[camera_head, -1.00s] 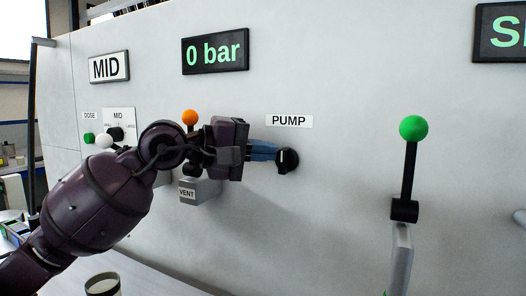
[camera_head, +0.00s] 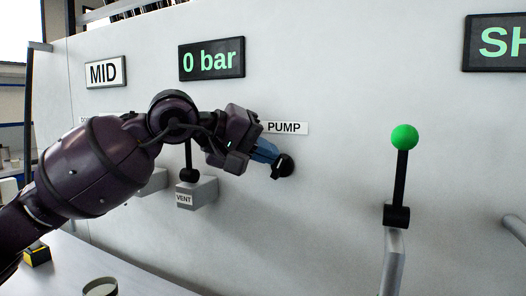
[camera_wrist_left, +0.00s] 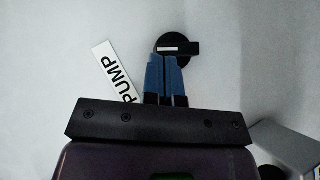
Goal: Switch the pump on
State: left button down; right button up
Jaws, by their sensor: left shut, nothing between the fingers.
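The pump knob (camera_head: 283,166) is a round black dial on the grey panel, just below the PUMP label (camera_head: 284,128). In the left wrist view the knob (camera_wrist_left: 178,42) shows a white mark and a black part sticking out to the right. My left gripper (camera_head: 272,157) has its blue fingers together, with nothing between them. Their tips are at the knob's edge and overlap it in the left wrist view (camera_wrist_left: 168,58); I cannot tell whether they touch. The pressure display (camera_head: 211,60) reads 0 bar. My right gripper is out of view.
The vent lever's grey block (camera_head: 196,193) stands below my left wrist; the lever's top is hidden. A green-knobbed lever (camera_head: 404,138) stands on the right. A MID sign (camera_head: 103,73) hangs upper left. The panel between knob and green lever is clear.

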pick_arm(q)
jog(key=shift+s+d+r+m+y+p, duration=0.15)
jog(key=shift+d+m+y+p, duration=0.15)
jog(key=shift+y, duration=0.25)
jog(key=shift+s+d+r+m+y+p, duration=0.1)
jog(key=shift+m+y+p, duration=0.05)
jog(key=shift+m+y, duration=0.35)
jog(key=shift+d+t+y, duration=0.2)
jog(key=shift+t+y, duration=0.1)
jog(key=shift+y, duration=0.25)
jog(key=shift+d+m+y, duration=0.1)
jog(key=shift+m+y, duration=0.2)
jog(key=shift+m, duration=0.1)
jog(key=shift+r+p, duration=0.15)
jog(key=shift+p, duration=0.2)
jog(key=shift+r, duration=0.65)
